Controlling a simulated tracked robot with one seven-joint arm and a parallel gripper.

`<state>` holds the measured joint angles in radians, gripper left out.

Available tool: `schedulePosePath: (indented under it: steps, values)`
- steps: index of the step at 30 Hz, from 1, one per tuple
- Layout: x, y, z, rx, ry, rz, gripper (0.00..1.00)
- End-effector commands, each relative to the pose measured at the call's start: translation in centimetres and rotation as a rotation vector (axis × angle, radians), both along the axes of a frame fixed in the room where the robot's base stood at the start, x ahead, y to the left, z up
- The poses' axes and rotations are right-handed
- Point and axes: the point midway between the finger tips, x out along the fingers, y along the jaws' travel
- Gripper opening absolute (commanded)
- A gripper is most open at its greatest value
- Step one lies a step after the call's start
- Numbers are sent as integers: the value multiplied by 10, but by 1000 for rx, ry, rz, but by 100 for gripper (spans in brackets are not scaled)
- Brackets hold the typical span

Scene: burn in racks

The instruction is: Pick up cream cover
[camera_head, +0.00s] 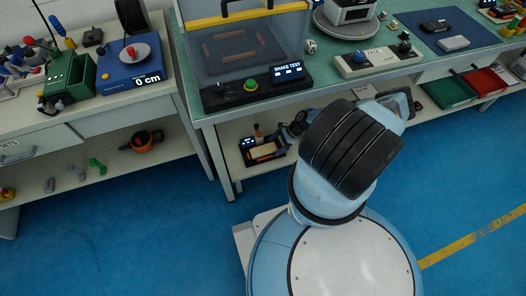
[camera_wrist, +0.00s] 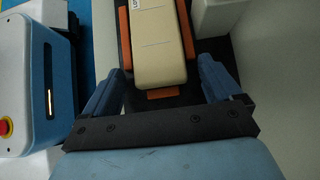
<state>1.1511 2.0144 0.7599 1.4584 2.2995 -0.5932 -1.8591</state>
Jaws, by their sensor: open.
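The cream cover (camera_wrist: 160,45) is a long cream block with small dark print near its top left in the wrist view. It lies in a dark holder with orange edge pieces (camera_wrist: 165,92). My gripper (camera_wrist: 158,80) is open, its two blue fingers on either side of the cover's near end, with space between them and the cover. In the head view the cream cover (camera_head: 265,150) shows in a black tray on the lower shelf under the shake test bench. My arm reaches toward that shelf, and my gripper is partly hidden there behind arm links and shelf items.
The bench top (camera_head: 290,97) with the shake test unit (camera_head: 250,86) overhangs the lower shelf (camera_head: 232,163). A bench leg (camera_head: 220,165) stands left of the tray. The blue floor (camera_head: 120,240) at left front is clear.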

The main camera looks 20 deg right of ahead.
Motion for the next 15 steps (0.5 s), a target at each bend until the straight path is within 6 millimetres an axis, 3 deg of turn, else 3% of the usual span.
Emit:
schedulePosePath:
  steps: [6,15]
  values:
    - [1,1,-1,-1,-1,-1,92]
    - [1,1,-1,-1,-1,-1,64]
